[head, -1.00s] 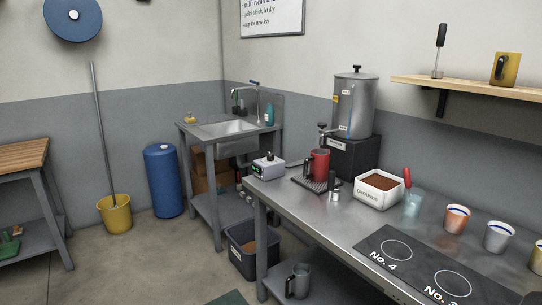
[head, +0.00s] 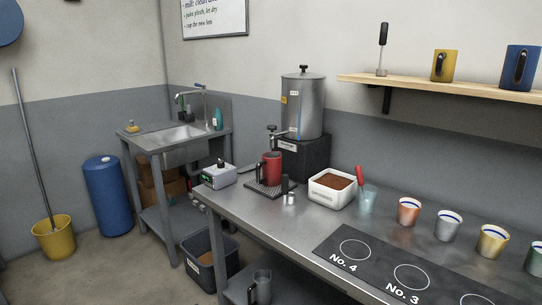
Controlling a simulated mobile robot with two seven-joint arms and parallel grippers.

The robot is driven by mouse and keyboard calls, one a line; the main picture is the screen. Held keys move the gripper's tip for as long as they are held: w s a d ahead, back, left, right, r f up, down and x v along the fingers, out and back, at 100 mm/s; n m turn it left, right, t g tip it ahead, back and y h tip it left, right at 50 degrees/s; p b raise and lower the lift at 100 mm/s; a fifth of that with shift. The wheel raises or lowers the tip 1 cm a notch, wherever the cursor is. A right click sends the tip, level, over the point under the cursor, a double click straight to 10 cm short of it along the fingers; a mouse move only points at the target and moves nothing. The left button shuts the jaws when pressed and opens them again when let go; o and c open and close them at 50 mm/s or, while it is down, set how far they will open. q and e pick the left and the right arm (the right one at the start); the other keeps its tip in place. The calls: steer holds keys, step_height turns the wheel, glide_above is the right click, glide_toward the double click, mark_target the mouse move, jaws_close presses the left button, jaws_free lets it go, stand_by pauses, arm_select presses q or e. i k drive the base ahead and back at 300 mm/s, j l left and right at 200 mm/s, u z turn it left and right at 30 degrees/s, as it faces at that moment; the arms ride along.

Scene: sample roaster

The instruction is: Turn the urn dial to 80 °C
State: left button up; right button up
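The urn (head: 303,104) is a tall steel cylinder with a black lid knob and a tap at its lower left. It stands on a black box (head: 303,157) at the back of the steel counter, against the wall. A small yellow label and a white label show on its side. I cannot make out the dial or its setting at this size. A red mug (head: 272,167) stands on a dark drip tray (head: 268,190) below the tap. Neither of my grippers is in view.
The steel counter (head: 262,226) also holds a small device with a green display (head: 219,175), a white box of grounds (head: 332,188), a glass with a red-handled tool (head: 366,199) and several cups. A bin (head: 205,259) stands under the counter's left end. Open floor lies front left.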

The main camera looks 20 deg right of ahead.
mark_target(220, 164)
steer(key=i+j+z, duration=0.65)
steer(key=i, duration=0.2)
